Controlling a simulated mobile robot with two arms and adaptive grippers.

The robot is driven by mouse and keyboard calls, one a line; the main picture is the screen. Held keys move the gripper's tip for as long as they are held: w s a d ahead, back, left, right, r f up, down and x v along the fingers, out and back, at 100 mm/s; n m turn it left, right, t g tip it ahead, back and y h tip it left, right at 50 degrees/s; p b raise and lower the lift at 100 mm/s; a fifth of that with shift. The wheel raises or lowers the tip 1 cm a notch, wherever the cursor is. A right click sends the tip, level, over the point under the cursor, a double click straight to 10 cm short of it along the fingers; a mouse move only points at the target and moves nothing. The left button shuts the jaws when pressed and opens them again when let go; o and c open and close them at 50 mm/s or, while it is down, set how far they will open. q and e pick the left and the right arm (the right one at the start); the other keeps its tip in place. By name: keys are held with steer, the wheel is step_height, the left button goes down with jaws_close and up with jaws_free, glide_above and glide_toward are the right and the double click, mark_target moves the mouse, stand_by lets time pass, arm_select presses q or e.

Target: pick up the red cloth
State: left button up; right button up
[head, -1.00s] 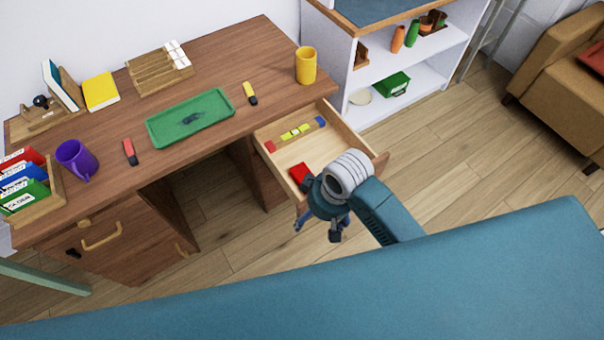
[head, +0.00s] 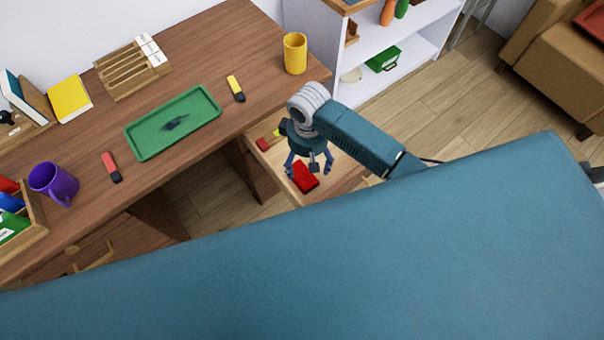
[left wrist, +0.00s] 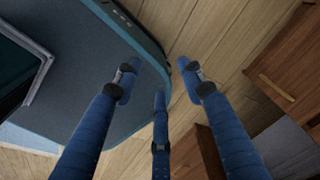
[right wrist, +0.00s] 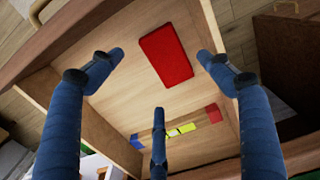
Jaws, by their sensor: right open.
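The red cloth (right wrist: 166,54) is a folded red rectangle lying flat on the floor of the open wooden drawer. In the head view the cloth (head: 304,178) shows just below my right gripper (head: 308,168), near the drawer's front. My right gripper is open and empty above the drawer. In the right wrist view its spread fingers (right wrist: 160,85) frame the cloth without visibly touching it. My left gripper (left wrist: 158,80) shows only in the left wrist view, its fingers apart with nothing between them, over the wooden floor and beside my base.
The drawer (head: 338,182) has raised wooden walls and also holds a strip with yellow, red and blue parts (right wrist: 178,131). The desk above carries a green tray (head: 172,122), a yellow cup (head: 295,54) and a purple mug (head: 54,184). A white shelf (head: 345,85) stands behind the drawer.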

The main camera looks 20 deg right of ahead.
mark_target(306, 172)
steer(key=shift+f, duration=0.4)
steer(key=shift+w+f, duration=0.1)
steer(key=shift+f, duration=0.2)
step_height(306, 172, down, 5)
steer(key=shift+w+r, duration=0.1)
steer(key=shift+w, duration=0.05)
arm_select(q)
steer(key=shift+w, duration=0.35)
arm_select(e)
steer(key=c, duration=0.9)
